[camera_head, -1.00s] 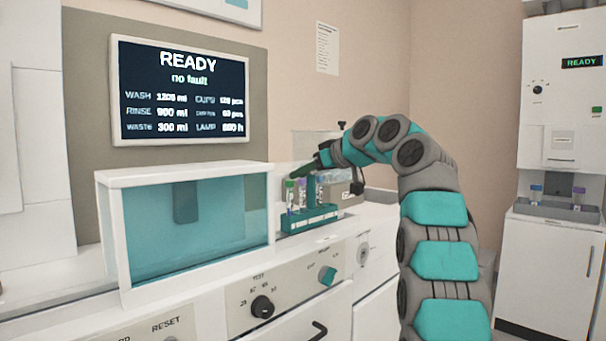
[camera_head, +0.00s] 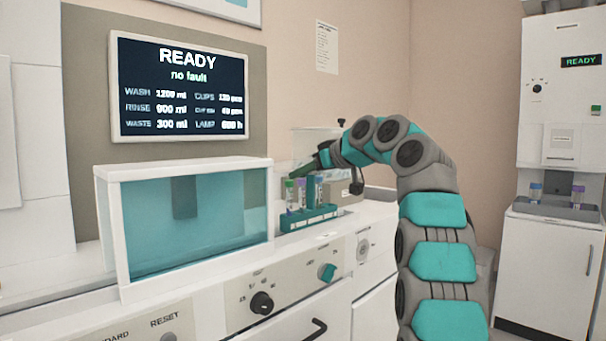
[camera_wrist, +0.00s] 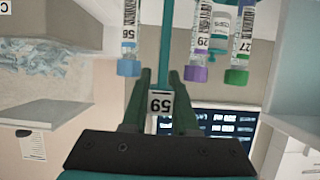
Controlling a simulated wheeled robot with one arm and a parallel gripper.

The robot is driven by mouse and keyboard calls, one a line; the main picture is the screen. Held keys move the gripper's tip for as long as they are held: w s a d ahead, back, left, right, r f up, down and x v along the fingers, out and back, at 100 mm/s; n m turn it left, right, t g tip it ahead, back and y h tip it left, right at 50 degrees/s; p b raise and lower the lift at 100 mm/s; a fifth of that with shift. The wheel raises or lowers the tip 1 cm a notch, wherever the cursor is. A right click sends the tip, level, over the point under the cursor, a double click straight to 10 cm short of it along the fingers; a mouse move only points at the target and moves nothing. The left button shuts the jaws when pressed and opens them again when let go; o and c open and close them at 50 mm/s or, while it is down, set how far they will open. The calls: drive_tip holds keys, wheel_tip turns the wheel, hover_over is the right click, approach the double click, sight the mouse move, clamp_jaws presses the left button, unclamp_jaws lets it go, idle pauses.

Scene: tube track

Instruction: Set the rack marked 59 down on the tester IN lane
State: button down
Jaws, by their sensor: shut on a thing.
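The rack marked 59 has a green base (camera_head: 308,218) and a green upright handle, and carries several capped tubes. It is upright, just right of the tester's clear teal cover (camera_head: 195,225). My gripper (camera_head: 324,158) is above it, shut on the top of its handle. The IN lane is not clearly visible, and I cannot tell whether the base touches the surface.
A grey box-like unit (camera_head: 340,186) stands close behind the rack. A panel with knobs (camera_head: 262,303) runs below the counter. A wall screen (camera_head: 180,90) reads READY, no fault. At the far right, a white machine (camera_head: 565,100) has tubes on a grey tray.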

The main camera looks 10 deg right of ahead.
drive_tip(key=shift+f, duration=0.3)
drive_tip(key=c, duration=0.6)
unclamp_jaws()
drive_tip(key=shift+s, duration=0.1)
drive_tip(key=b+v, duration=0.1)
drive_tip(key=v, duration=0.6)
drive_tip(key=shift+s+d, duration=0.2)
idle(0.4)
